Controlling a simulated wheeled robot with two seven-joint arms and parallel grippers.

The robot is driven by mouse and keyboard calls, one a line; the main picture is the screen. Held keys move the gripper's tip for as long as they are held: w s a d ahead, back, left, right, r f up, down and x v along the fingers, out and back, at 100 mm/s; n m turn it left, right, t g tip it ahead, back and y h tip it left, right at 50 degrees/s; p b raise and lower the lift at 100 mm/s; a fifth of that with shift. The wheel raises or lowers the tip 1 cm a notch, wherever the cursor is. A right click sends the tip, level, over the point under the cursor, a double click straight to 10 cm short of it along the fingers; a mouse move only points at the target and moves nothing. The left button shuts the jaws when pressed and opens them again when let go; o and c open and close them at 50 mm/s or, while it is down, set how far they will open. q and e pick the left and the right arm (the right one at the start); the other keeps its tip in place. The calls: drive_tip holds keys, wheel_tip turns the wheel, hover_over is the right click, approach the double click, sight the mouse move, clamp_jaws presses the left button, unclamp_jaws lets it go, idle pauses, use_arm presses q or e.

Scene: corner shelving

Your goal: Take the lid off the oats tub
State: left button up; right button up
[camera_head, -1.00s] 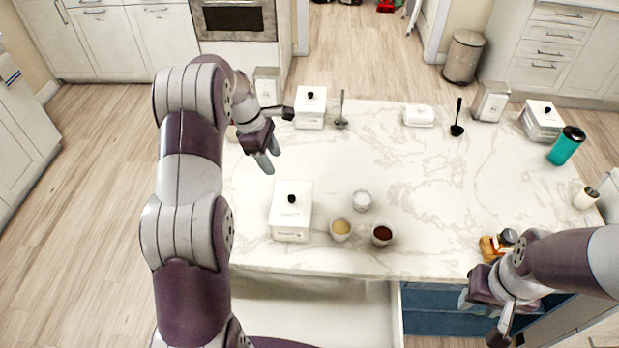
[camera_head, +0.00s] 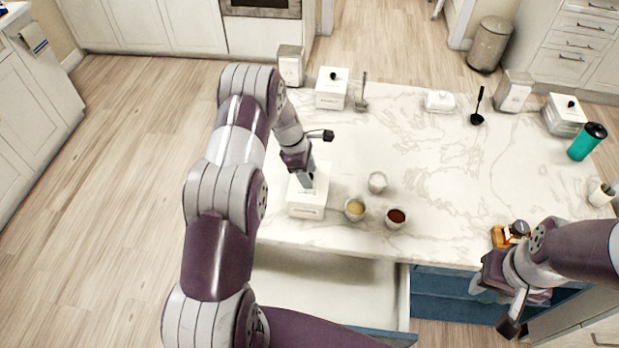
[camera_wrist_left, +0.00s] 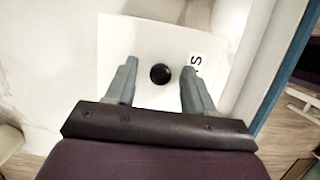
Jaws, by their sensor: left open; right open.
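The oats tub (camera_head: 306,211) is a white square box near the front left of the marble counter. Its label is too small to read in the head view. In the left wrist view its white lid (camera_wrist_left: 148,45) carries a round black knob (camera_wrist_left: 160,74). My left gripper (camera_head: 307,183) points down over the lid and hides the knob in the head view. In the wrist view the open left fingers (camera_wrist_left: 158,80) stand on either side of the knob, apart from it. My right gripper (camera_head: 492,305) is open and empty by the front right of the counter.
Small bowls stand right of the tub: one pale (camera_head: 377,182), one tan (camera_head: 355,208), one dark red (camera_head: 396,217). Another black-knobbed white box (camera_head: 332,89) stands behind. An open drawer (camera_head: 330,285) lies below the front edge. The counter's middle is clear.

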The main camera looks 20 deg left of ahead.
use_arm(q)
drive_tip(key=shift+s+r, duration=0.1)
clamp_jaws()
